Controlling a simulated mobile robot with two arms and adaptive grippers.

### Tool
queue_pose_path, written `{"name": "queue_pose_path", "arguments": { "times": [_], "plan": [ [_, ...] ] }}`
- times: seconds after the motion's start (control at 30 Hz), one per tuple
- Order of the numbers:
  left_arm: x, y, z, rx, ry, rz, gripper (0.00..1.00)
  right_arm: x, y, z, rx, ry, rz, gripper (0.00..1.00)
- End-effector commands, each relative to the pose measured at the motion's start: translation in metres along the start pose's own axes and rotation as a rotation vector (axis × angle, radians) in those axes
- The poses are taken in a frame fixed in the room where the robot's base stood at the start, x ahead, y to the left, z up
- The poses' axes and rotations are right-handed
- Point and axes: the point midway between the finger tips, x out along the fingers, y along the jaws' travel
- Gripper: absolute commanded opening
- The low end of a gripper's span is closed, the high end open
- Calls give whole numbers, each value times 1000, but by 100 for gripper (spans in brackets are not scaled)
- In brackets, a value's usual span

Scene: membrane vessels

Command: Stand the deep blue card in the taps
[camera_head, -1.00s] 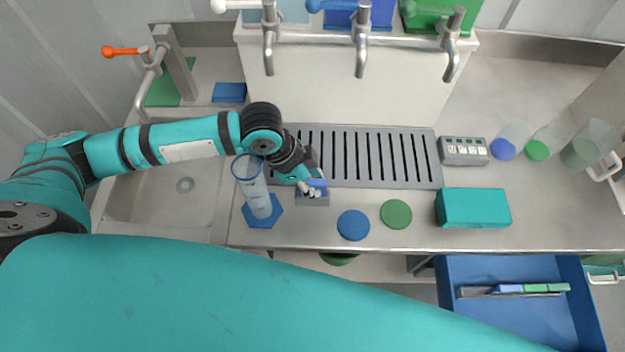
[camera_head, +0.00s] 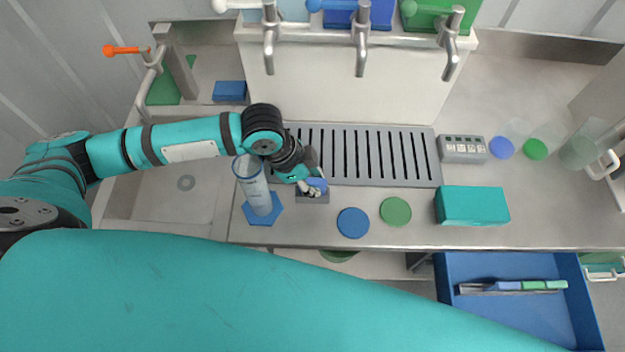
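My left gripper (camera_head: 311,188) is low over a small grey block (camera_head: 313,200) at the front edge of the slotted drain grille. A small deep blue piece (camera_head: 319,184), possibly the card, shows at its fingertips, partly hidden by them. I cannot tell whether the fingers are closed on it or whether it touches the block. The three taps, white-handled (camera_head: 269,45), blue-handled (camera_head: 361,45) and green-handled (camera_head: 449,45), hang from the back unit above the grille. My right gripper is out of view.
Blue (camera_head: 353,223) and green (camera_head: 396,212) discs and a teal box (camera_head: 472,206) lie to the right. An open blue drawer (camera_head: 500,325) holds a card rack.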

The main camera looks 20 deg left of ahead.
Motion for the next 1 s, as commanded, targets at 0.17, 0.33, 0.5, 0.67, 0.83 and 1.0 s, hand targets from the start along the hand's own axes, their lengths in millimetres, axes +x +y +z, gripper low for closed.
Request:
{"name": "queue_pose_path", "arguments": {
  "times": [0.17, 0.33, 0.5, 0.67, 0.83, 1.0],
  "plan": [
    [0, 0, 0, 0, 0, 1, 41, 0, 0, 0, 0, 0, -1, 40],
    [0, 0, 0, 0, 0, 0, 41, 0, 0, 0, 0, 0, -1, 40],
    [0, 0, 0, 0, 0, 0, 41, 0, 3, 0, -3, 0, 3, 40],
    [0, 0, 0, 0, 0, 0, 41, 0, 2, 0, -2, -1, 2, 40],
    [-1, 0, -1, 3, 2, -1, 41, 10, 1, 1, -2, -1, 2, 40],
    [-33, 0, -13, 0, 0, 0, 41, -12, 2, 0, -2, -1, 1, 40]
  ]
}}
